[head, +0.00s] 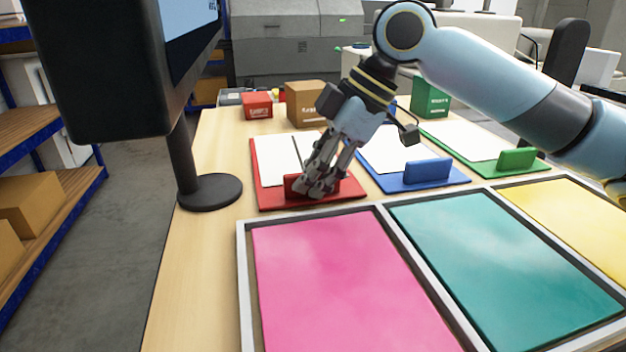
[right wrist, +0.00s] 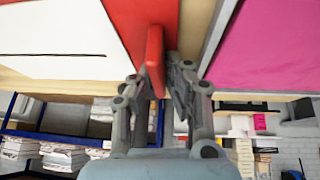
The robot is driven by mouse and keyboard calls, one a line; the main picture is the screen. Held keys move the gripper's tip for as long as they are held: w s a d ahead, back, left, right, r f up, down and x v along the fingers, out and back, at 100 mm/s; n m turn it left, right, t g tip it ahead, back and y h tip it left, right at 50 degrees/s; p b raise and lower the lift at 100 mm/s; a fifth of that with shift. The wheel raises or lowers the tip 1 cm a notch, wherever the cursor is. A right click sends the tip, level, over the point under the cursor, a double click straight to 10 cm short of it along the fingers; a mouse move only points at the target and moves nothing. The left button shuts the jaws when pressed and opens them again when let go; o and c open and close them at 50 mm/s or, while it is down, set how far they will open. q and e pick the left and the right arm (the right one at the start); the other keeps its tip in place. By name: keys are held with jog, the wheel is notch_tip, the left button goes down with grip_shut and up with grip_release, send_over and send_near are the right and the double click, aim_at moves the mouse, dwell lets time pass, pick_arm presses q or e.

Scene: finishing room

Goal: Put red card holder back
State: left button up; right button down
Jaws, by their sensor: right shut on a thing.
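The red card holder (head: 292,184) is a small upright red block at the front of the red board (head: 268,199), which bears white paper. My right gripper (head: 318,190) reaches down over it and is shut on it, hiding part of its face. In the right wrist view the red card holder (right wrist: 155,58) stands between the two fingers (right wrist: 163,78), with the red board (right wrist: 128,14) beyond. I cannot tell whether the holder rests on the board or is just above it. My left gripper is not in view.
A blue holder (head: 427,172) and a green holder (head: 517,159) stand on similar boards to the right. A framed tray (head: 243,275) with pink, teal and yellow panels lies in front. A monitor stand (head: 208,192) is close on the left. Boxes (head: 304,100) stand behind.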

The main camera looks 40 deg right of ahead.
jog(key=shift+s, duration=0.1)
jog(key=shift+f, duration=0.15)
jog(key=c, duration=1.6)
grip_release()
jog(key=shift+o, duration=1.1)
jog(key=shift+r, duration=0.25)
jog(key=p+v, duration=0.2)
jog(key=v, duration=0.5)
jog(key=shift+f, duration=0.1)
pick_arm(q)
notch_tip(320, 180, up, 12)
jog(key=p, duration=0.9)
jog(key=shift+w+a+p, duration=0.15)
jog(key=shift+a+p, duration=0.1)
jog(key=shift+p, duration=0.05)
pick_arm(e)
jog(key=v, duration=0.5)
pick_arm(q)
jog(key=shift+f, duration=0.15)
